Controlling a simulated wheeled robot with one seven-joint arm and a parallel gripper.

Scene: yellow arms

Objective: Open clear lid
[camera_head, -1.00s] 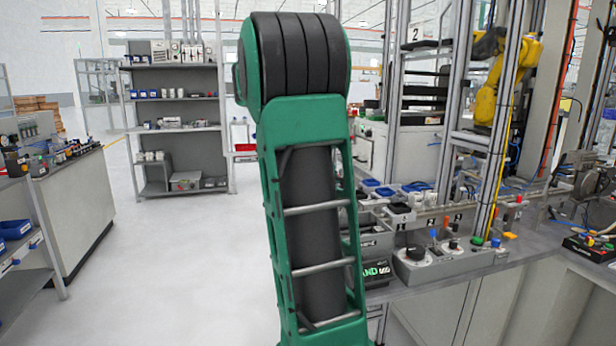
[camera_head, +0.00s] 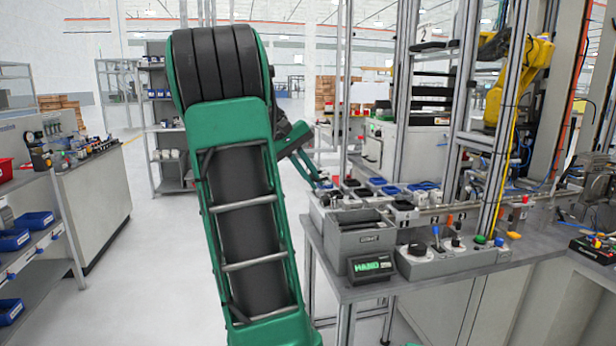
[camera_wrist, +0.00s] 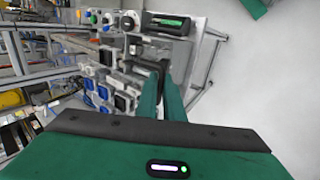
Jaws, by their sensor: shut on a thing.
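My gripper (camera_head: 323,187) is behind and left of the grey box (camera_head: 358,238) on the bench, partly hidden by my green arm. In the wrist view my two green fingers (camera_wrist: 158,72) are close together, their dark tips at the edge of the grey box (camera_wrist: 160,48). They are shut on a thin part there, which I take to be the clear lid. The lid is see-through and its outline cannot be made out, so I cannot tell its angle.
A HAND display (camera_head: 370,266) sits at the bench's front edge. A control box with knobs (camera_head: 440,258) is right of it. Blue and black bins (camera_head: 385,187) stand behind. A counter (camera_head: 85,200) is at left, with free floor between.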

